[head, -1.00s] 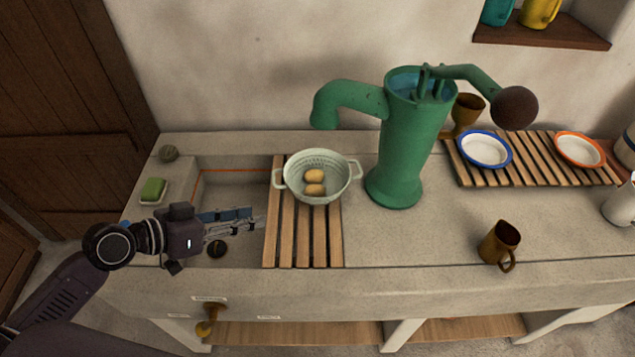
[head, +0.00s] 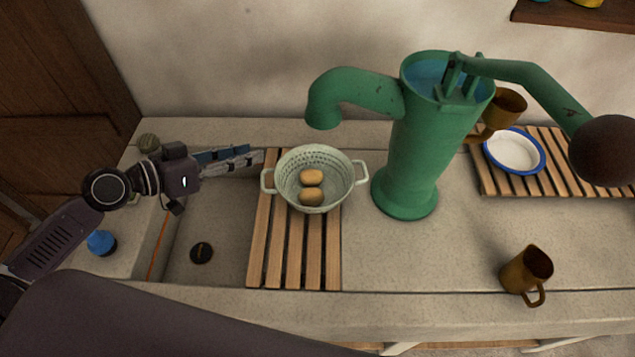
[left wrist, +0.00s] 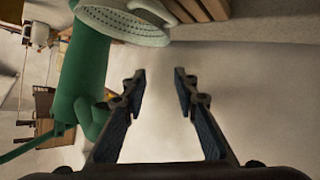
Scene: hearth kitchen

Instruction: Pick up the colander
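The pale green colander (head: 338,182) stands on a slatted wooden rack (head: 272,240), with a looped handle on its left and right sides. Two tan potato-like things (head: 311,187) lie in it. My left gripper (head: 260,157) is just left of the colander, near its left handle, pointing right and apart from it. In the left wrist view the gripper (left wrist: 160,75) is open with nothing between its fingers. The colander (left wrist: 122,28) shows there at the top, partly cut off, with a handle beside it. My right gripper is not in view.
A green hand pump (head: 408,170) stands close right of the colander, its spout reaching above and behind it. A sink basin (head: 225,215) lies left of the rack. A brown mug (head: 527,272) stands at the front right; a blue-rimmed dish (head: 514,152) sits behind.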

